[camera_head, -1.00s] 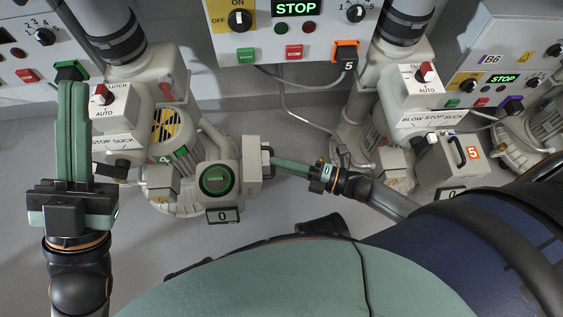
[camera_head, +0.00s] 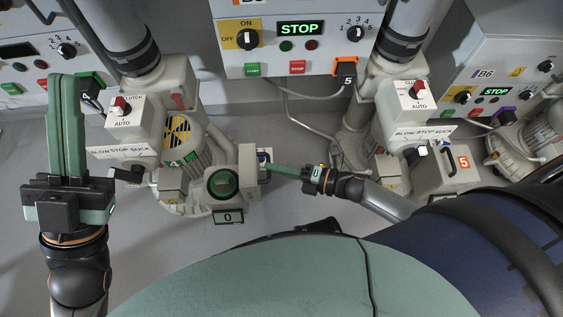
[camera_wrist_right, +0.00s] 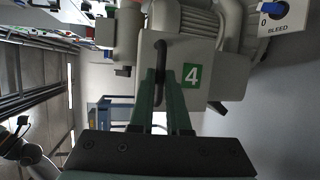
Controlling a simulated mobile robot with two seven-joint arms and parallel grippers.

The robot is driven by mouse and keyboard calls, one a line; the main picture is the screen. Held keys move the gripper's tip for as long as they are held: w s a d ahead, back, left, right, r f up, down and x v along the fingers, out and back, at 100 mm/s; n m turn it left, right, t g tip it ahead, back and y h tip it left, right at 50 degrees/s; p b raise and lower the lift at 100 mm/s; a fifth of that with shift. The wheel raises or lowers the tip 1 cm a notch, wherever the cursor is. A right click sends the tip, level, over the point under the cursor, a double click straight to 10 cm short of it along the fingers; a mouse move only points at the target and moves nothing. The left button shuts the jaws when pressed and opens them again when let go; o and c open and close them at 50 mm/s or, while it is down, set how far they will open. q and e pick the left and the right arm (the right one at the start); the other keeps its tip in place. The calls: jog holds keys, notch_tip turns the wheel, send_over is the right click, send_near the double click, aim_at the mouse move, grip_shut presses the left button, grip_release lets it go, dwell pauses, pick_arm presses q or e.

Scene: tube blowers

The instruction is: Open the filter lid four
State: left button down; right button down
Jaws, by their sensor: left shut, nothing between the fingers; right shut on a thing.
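The filter lid four (camera_head: 248,164) is the pale box face on the right side of blower four (camera_head: 200,180). In the right wrist view the lid (camera_wrist_right: 207,52) has a green "4" label and a dark upright bar handle (camera_wrist_right: 160,55). My right gripper (camera_head: 272,169) is at this handle, with its green fingers (camera_wrist_right: 160,95) shut on it. In the head view the handle is mostly hidden. Whether the lid is parted from its housing cannot be told. My left gripper (camera_head: 66,80) is shut and empty, pointing up, left of blower four.
A clutch switch box (camera_head: 124,118) and a blow-stop-suck lever (camera_head: 128,174) stand between my left gripper and blower four. A control panel (camera_head: 294,60) is at the back. Blower five's filter box (camera_head: 455,182) is at right. A blue bleed knob (camera_wrist_right: 275,10) shows in the wrist view.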

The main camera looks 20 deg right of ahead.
jog(key=shift+w+a+r+p, duration=0.25)
jog(key=shift+a+r+p, duration=0.25)
jog(key=shift+a+r, duration=0.3)
pick_arm(q)
notch_tip(320, 180, up, 2)
jog(key=shift+a+r+h, duration=0.1)
jog(key=shift+h, duration=0.2)
pick_arm(e)
jog(key=shift+f, duration=0.1)
jog(key=c, duration=0.9)
grip_release()
pick_arm(q)
notch_tip(320, 180, up, 3)
jog(key=p, duration=0.2)
jog(key=shift+a+m+p, duration=0.15)
jog(key=shift+m+p, duration=0.25)
pick_arm(e)
jog(key=v, duration=1.2)
jog(key=shift+s+d, duration=0.1)
jog(key=shift+d, duration=0.1)
